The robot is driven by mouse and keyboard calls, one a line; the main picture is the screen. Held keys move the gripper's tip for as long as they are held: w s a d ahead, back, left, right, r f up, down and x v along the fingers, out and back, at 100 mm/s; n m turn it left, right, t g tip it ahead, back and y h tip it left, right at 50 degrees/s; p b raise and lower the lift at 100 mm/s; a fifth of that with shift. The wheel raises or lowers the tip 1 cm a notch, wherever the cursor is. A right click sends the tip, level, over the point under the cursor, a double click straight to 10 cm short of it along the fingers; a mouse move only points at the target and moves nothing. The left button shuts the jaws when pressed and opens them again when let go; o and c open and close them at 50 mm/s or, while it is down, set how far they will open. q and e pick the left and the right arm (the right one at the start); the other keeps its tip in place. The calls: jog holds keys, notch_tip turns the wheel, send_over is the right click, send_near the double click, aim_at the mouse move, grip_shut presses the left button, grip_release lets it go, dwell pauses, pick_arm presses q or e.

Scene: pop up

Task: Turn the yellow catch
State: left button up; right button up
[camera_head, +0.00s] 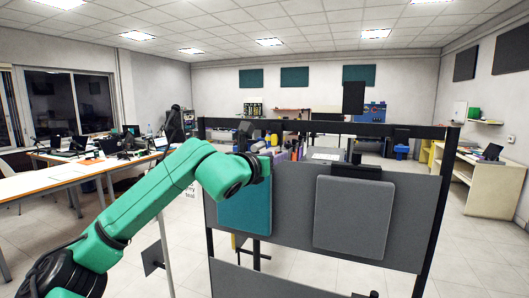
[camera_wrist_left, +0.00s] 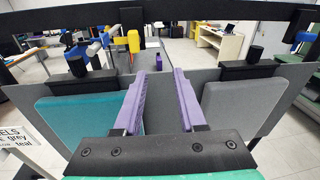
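My left gripper (camera_wrist_left: 168,72) shows in the wrist view as two purple fingers, apart, with nothing between them. In the head view my green left arm reaches to the upper edge of a dark panel board (camera_head: 290,190), and the fingers are mostly hidden behind my wrist. A teal panel (camera_head: 245,208) and a grey panel (camera_head: 352,215) hang on the board; the teal panel (camera_wrist_left: 80,118) and grey panel (camera_wrist_left: 235,108) flank the fingers in the wrist view. A yellow piece (camera_wrist_left: 133,41) shows beyond the fingers; I cannot tell whether it is the catch. My right gripper is out of view.
A black bar (camera_wrist_left: 220,13) runs across above the board. A black block (camera_head: 357,171) tops the grey panel. Tables with laptops (camera_head: 60,175) stand at left, a pale cabinet (camera_head: 487,180) at right. A partly cut-off sign (camera_wrist_left: 14,140) stands beside the teal panel.

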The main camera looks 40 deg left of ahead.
aim_at(273, 141)
pick_arm(q)
notch_tip(273, 141, up, 3)
jog(key=s+a+y, duration=0.2)
jog(key=s, duration=0.1)
jog(key=shift+n, duration=0.3)
jog(key=p+x, duration=0.6)
jog(key=p, duration=0.1)
jog(key=shift+a+r, duration=0.1)
jog(key=shift+r, duration=0.05)
jog(key=w, duration=0.1)
jog(key=w+p, duration=0.1)
jog(key=shift+w+a+f, duration=0.35)
jog(key=shift+a, duration=0.05)
jog(key=shift+w+f, duration=0.15)
jog(key=shift+w, duration=0.05)
jog(key=shift+c, duration=0.6)
grip_shut()
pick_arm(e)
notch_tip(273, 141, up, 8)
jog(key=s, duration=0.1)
